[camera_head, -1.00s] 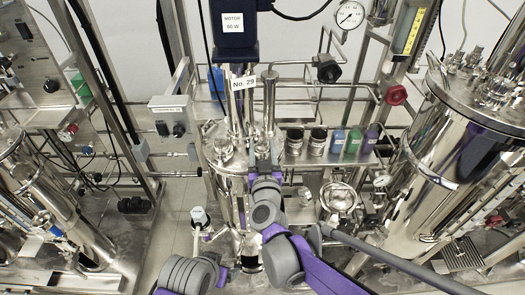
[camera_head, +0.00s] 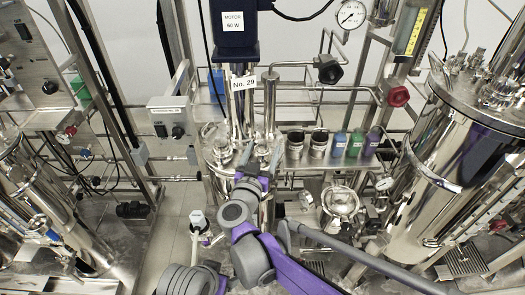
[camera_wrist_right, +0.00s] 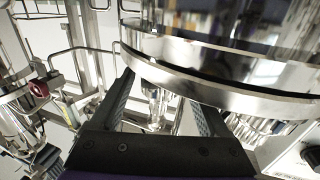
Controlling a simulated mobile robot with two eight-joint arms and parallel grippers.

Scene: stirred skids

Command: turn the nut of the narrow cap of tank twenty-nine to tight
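Tank twenty-nine (camera_head: 213,158) is the shiny steel vessel at the middle, under the "No. 29" label (camera_head: 243,83). Its lid carries several steel fittings and a shaft below the motor. I cannot make out which fitting is the narrow cap or its nut; my gripper covers part of the lid's front. My right gripper (camera_head: 259,160) is at the front right of the lid. In the right wrist view my right gripper (camera_wrist_right: 165,108) has its fingers wide apart with nothing held, just below a large steel rim (camera_wrist_right: 220,82). My left gripper does not show.
The motor (camera_head: 233,22) hangs above the tank. Several small bottles stand on a shelf (camera_head: 310,164) to the right. A larger tank (camera_head: 425,165) stands at right, and a switch box (camera_head: 172,117) at left. Pipes and frame bars crowd the space.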

